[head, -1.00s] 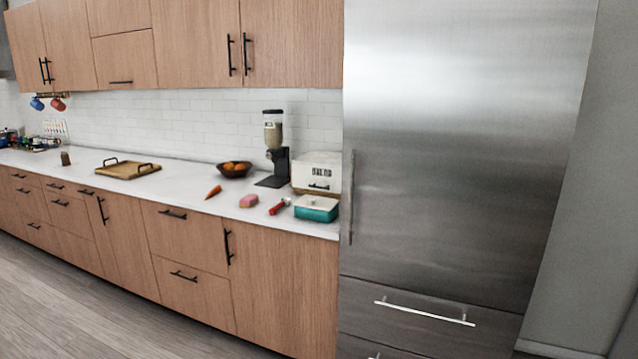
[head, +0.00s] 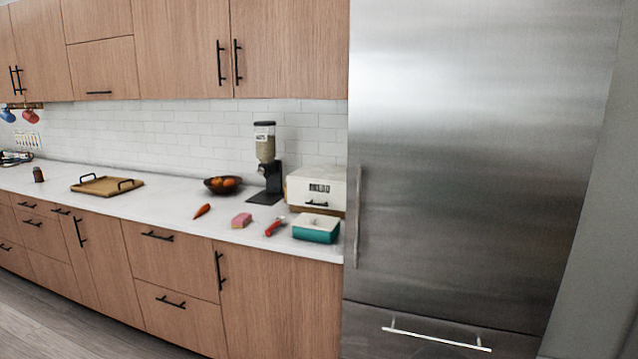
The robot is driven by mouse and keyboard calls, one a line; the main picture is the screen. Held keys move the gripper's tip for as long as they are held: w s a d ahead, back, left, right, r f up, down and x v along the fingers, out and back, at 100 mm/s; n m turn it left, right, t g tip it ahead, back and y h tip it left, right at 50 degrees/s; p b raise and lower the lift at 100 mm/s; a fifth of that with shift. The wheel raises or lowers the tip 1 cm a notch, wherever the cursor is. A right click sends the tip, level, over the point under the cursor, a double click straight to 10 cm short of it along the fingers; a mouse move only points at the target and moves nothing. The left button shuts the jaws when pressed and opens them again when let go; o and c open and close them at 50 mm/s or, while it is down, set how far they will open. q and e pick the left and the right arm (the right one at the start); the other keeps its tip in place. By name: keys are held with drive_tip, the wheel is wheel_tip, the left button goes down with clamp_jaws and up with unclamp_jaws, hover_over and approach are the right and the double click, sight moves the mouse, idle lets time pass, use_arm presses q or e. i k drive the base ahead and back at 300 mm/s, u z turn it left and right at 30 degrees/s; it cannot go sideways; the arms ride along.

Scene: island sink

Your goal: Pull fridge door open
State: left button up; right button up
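The fridge is a tall stainless steel unit on the right of the head view. Its large upper door (head: 470,160) is shut. A vertical bar handle (head: 358,218) runs along the door's left edge. Below the door is a steel drawer front (head: 400,345) with a horizontal bar handle (head: 436,340), also shut. Neither of my grippers shows in the head view, and nothing touches the fridge handle.
Left of the fridge runs a white counter (head: 170,208) over wooden cabinets. A teal-and-white box (head: 316,228), a white bread box (head: 316,190) and a dispenser (head: 265,160) stand near the fridge. Grey floor (head: 60,325) is clear at lower left.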

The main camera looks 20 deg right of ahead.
sight(475, 126)
drive_tip(key=i, duration=1.1)
drive_tip(key=z, duration=0.8)
drive_tip(key=i, duration=0.75)
drive_tip(key=z, duration=0.55)
drive_tip(key=k, duration=0.75)
drive_tip(key=z, duration=0.25)
drive_tip(key=i, duration=0.75)
drive_tip(key=u, duration=0.15)
